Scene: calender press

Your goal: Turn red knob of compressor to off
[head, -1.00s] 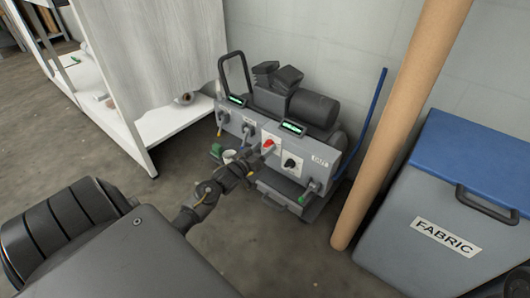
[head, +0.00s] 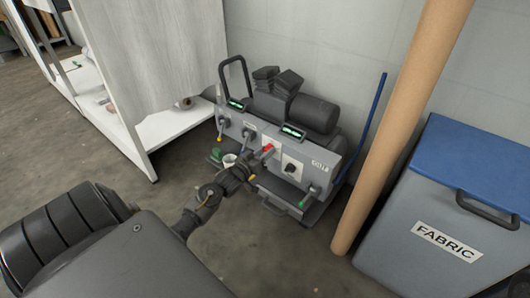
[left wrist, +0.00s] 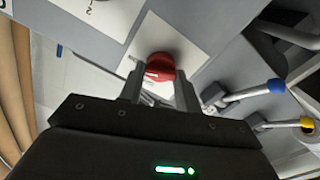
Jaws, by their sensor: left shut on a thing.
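The compressor (head: 285,125) stands on the floor against the wall, its grey front panel facing me. The red knob (head: 267,149) sits on a white plate on that panel. In the left wrist view the red knob (left wrist: 161,68) is between the two fingertips, with a white mark on its face. My left gripper (head: 257,160) is shut on the knob; it fills the lower part of the left wrist view (left wrist: 160,84). The fingers partly cover the knob's sides. My right gripper is not in view.
A black knob (head: 291,168) is right of the red one. Levers with blue (left wrist: 276,86) and yellow (left wrist: 307,123) tips stick out nearby. A cardboard tube (head: 400,125) and a fabric bin (head: 450,210) stand at right, a white shelf (head: 165,125) at left. Floor in front is open.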

